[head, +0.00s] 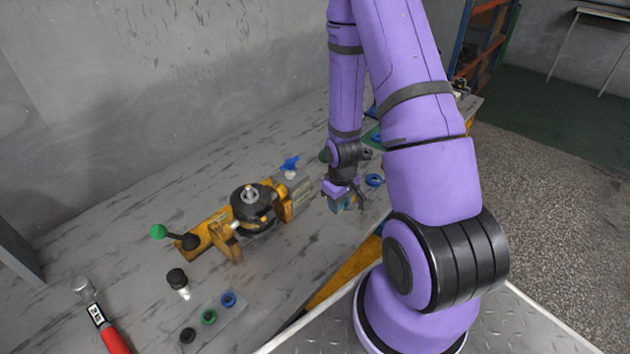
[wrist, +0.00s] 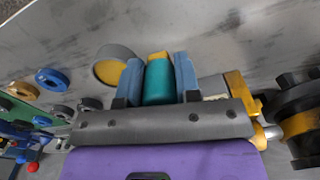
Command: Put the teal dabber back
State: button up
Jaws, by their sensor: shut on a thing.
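My gripper (wrist: 158,64) is shut on the teal dabber (wrist: 158,84), which sits between its two blue-grey fingers in the wrist view. A yellow end shows beyond the teal part. In the head view my gripper (head: 346,198) is low over the right part of the bench; the dabber is small there and mostly hidden by the fingers. A round grey cup with a yellow inside (wrist: 115,66) lies just left of the fingers in the wrist view. I cannot tell whether the dabber touches the bench.
The motor in its yellow fixture (head: 235,248) stands left of my gripper, with a green-knobbed handle (head: 158,231). A blue ring (head: 375,180) lies right of the gripper. A plate with several rings (head: 240,307), a dark-capped thing (head: 177,278) and a hammer (head: 115,340) are at front left.

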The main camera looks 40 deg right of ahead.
jog(key=w+d, duration=0.1)
jog(key=w, duration=0.3)
jog(key=w+d+f, duration=0.1)
jog(key=w+d, duration=0.1)
jog(key=w, duration=0.3)
jog(key=w+d, duration=0.2)
jog(key=w, duration=0.3)
jog(key=shift+w+d+f, duration=0.15)
jog(key=shift+f, duration=1.8)
jog(key=shift+f, duration=0.1)
jog(key=o, duration=0.9)
